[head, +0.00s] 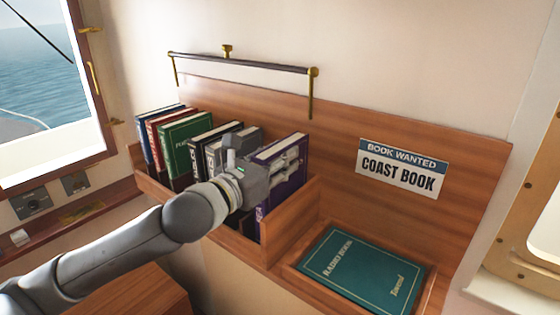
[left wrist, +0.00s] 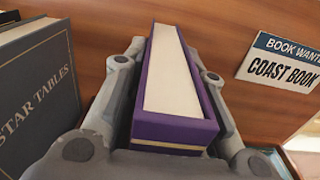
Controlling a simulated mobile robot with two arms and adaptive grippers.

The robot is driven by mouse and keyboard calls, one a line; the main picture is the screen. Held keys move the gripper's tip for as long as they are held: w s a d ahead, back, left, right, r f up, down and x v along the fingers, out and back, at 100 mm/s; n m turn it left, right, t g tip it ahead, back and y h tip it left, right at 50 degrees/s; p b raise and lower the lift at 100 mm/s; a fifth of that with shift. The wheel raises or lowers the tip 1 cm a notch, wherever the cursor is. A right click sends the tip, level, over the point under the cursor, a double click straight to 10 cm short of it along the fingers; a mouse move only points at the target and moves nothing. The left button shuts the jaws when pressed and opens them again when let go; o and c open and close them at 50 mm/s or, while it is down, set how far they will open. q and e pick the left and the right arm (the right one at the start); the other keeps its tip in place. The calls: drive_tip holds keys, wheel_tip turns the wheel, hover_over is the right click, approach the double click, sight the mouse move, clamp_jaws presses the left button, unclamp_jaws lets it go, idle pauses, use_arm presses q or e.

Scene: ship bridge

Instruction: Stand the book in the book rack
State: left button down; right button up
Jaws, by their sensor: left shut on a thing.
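A purple book (head: 283,172) stands upright in the wooden book rack (head: 290,228), at the right end of the row of books. My left gripper (head: 278,168) reaches in from the left and is shut on this book. In the left wrist view the purple book (left wrist: 178,90) sits between both fingers, its pale page edges facing the camera. The gripper hides part of the book's cover, and I cannot tell whether its lower edge rests on the rack floor. My right gripper is not in view.
Several other books stand to the left, including a green one (head: 186,140) and a grey "Star Tables" (left wrist: 38,95). A teal "Radio Book" (head: 362,270) lies flat in a tray at right. A "Book Wanted: Coast Book" sign (head: 398,168) is on the back panel. A rail (head: 240,62) runs above.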

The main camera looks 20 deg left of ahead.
use_arm(q)
drive_tip(key=shift+s+f, duration=0.1)
drive_tip(key=shift+f, duration=0.45)
drive_tip(key=shift+f, duration=0.15)
drive_tip(key=c, duration=1.2)
unclamp_jaws()
drive_tip(key=shift+o, duration=0.2)
drive_tip(key=shift+a, duration=0.1)
